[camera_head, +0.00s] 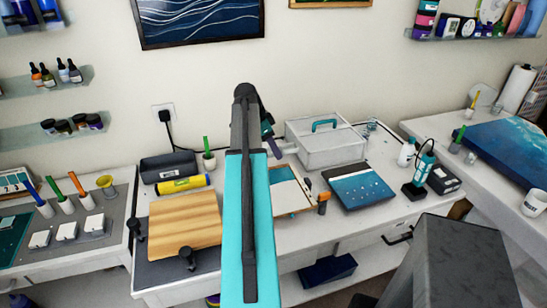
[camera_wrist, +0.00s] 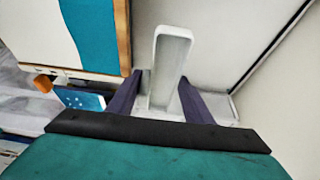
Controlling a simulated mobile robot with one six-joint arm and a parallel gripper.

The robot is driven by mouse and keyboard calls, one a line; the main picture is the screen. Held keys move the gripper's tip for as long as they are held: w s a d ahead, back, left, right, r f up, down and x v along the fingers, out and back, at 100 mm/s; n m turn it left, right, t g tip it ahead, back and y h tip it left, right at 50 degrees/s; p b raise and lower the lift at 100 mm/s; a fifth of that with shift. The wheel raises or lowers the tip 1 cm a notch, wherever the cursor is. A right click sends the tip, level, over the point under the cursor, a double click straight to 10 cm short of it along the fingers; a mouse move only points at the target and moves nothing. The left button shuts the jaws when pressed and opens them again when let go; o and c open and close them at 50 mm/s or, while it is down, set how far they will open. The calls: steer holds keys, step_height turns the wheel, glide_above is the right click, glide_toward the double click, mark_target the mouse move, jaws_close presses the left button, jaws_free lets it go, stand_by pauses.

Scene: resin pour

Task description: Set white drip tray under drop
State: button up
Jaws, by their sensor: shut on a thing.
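The white drip tray (camera_wrist: 168,68), a long shallow piece with a raised rim, is in the wrist view between the dark purple fingers of my gripper (camera_wrist: 160,92). The gripper is shut on it. The tray's near end is partly hidden by the gripper. In the head view my arm covers most of the gripper, and I cannot make out the tray. A wood-edged panel with white and teal resin (camera_head: 290,190) lies on the middle table, partly behind my arm. It also shows at upper left in the wrist view (camera_wrist: 90,35), beside the tray. I cannot make out a drop.
A white box with a teal handle (camera_head: 325,145) stands behind the panel. A blue panel (camera_head: 360,187) lies to the right, with an orange-topped item (camera_head: 323,203) between.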

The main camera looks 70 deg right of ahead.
steer(key=shift+r, duration=0.6)
stand_by(0.5)
step_height(320, 180, up, 7)
steer(key=w+a+f+n+t+h+b, duration=0.1)
steer(key=w+a+n, duration=0.3)
steer(key=w+a, duration=1)
steer(key=w+a+f+n+t+h+b, duration=0.1)
steer(key=w+a+n, duration=0.2)
steer(key=w+a, duration=1.15)
steer(key=w+a+n+t+y, duration=0.1)
steer(key=w+a+n, duration=0.3)
steer(key=a, duration=0.9)
steer(key=w+a+f+n+t+y+b, duration=0.1)
steer(key=w+a+n, duration=0.4)
steer(key=a+n, duration=0.5)
steer(key=w+a+f+n+t+y+b, duration=0.1)
steer(key=w+a+n+t, duration=0.3)
steer(key=a, duration=1.2)
steer(key=w+n+y, duration=0.1)
steer(key=n, duration=0.2)
steer(key=shift+w+y, duration=0.2)
steer(key=shift+y, duration=0.2)
